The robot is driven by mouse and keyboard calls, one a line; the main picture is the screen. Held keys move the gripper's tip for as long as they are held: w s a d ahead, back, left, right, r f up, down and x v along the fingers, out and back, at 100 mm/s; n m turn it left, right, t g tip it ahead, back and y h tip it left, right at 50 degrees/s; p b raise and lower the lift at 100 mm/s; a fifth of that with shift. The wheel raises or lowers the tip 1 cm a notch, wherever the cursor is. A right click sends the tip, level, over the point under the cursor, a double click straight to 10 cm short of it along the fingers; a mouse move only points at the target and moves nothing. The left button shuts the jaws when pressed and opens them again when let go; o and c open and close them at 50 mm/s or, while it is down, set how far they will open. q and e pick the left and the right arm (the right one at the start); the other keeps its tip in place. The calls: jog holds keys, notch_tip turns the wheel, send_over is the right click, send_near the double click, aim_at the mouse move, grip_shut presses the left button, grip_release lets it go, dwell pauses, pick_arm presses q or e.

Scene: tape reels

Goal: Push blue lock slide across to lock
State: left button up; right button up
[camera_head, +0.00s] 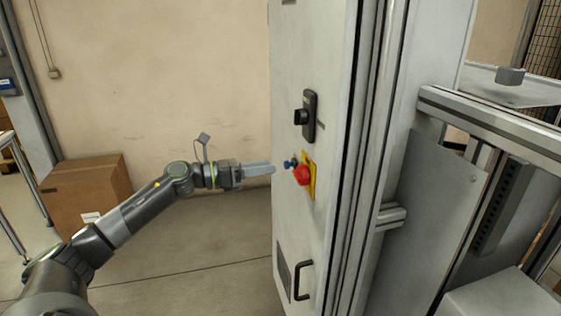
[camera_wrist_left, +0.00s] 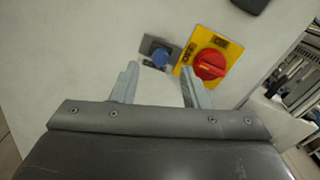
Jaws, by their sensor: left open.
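The blue lock slide (camera_head: 288,163) sits on the face of a grey cabinet, just left of a red rotary knob (camera_head: 302,175) on a yellow plate (camera_head: 312,170). In the left wrist view the blue lock slide (camera_wrist_left: 160,57) shows as a round blue part on a small grey plate (camera_wrist_left: 150,46), beside the red knob (camera_wrist_left: 209,64). My left gripper (camera_head: 274,168) points at the cabinet, a little short of the slide. In the left wrist view its two fingers (camera_wrist_left: 160,76) are apart with nothing between them, and the slide appears just beyond them. My right gripper is not in view.
The cabinet door (camera_head: 300,60) carries a black latch handle (camera_head: 308,115) above the knob and a black pull handle (camera_head: 302,281) low down. A cardboard box (camera_head: 85,195) stands by the wall at left. Aluminium framing (camera_head: 490,115) is at right.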

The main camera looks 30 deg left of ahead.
aim_at(284, 164)
pick_arm(q)
jog(key=p+x, duration=0.1)
jog(key=x, duration=0.2)
jog(key=shift+w+d+r, duration=0.15)
jog(key=shift+r, duration=0.05)
jog(key=shift+p+x, duration=0.5)
jog(key=shift+x, duration=0.3)
jog(key=shift+f, duration=0.2)
jog(key=shift+c, duration=0.3)
grip_shut()
